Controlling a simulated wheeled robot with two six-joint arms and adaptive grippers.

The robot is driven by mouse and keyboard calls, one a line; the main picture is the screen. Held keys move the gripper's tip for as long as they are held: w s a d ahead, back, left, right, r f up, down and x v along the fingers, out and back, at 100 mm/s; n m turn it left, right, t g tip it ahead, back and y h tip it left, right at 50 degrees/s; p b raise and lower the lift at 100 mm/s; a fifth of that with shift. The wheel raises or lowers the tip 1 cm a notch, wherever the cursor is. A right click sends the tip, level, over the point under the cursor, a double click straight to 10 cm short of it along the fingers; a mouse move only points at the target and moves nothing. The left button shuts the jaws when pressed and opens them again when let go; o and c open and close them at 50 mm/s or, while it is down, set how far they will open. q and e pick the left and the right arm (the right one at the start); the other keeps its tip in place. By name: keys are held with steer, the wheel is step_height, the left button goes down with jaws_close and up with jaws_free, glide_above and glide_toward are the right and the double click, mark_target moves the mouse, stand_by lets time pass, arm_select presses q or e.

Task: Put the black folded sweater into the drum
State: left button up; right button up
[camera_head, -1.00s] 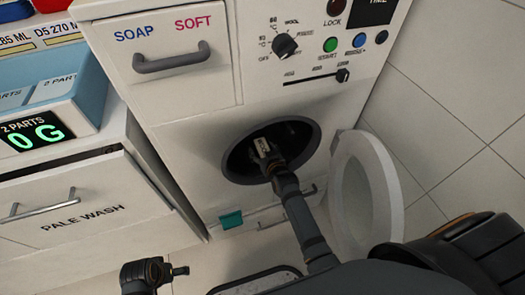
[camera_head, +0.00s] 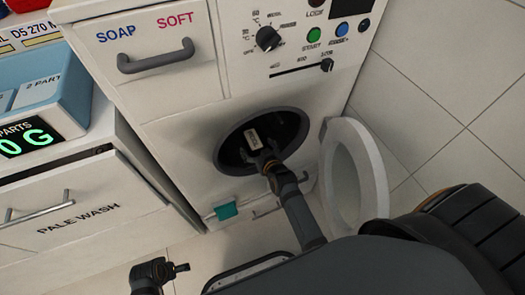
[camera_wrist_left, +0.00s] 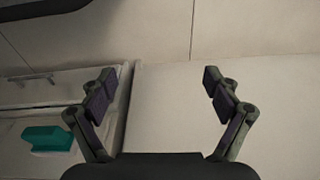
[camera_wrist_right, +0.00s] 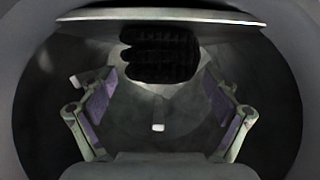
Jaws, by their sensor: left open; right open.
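The black folded sweater (camera_wrist_right: 160,52) lies inside the drum (camera_wrist_right: 265,95), in the upper middle of the right wrist view, ahead of my right gripper. In the head view it is hard to tell from the dark drum (camera_head: 284,130). My right gripper (camera_head: 262,160) is open at the drum mouth; in the right wrist view its fingers (camera_wrist_right: 160,95) stand apart with nothing between them. My left gripper (camera_wrist_left: 162,85) is open and empty in the left wrist view, low outside the machine; in the head view part of the left arm shows at the bottom left.
The round door (camera_head: 375,165) stands open right of the drum mouth. A teal tab (camera_head: 226,210) is below it. A soap drawer (camera_head: 150,50) is above. A pale wash drawer (camera_head: 85,200) and blue scale (camera_head: 45,95) are at left.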

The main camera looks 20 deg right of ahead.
arm_select(q)
steer(key=f, duration=0.1)
steer(key=s+a+f+p, duration=0.1)
steer(key=f, duration=0.1)
steer(key=s+f, duration=0.1)
steer(key=f, duration=0.1)
steer(key=shift+s+a+f, duration=0.1)
steer(key=shift+s+a, duration=0.05)
steer(key=shift+a, duration=0.1)
arm_select(e)
steer(key=v, duration=0.7)
steer(key=shift+r, duration=0.1)
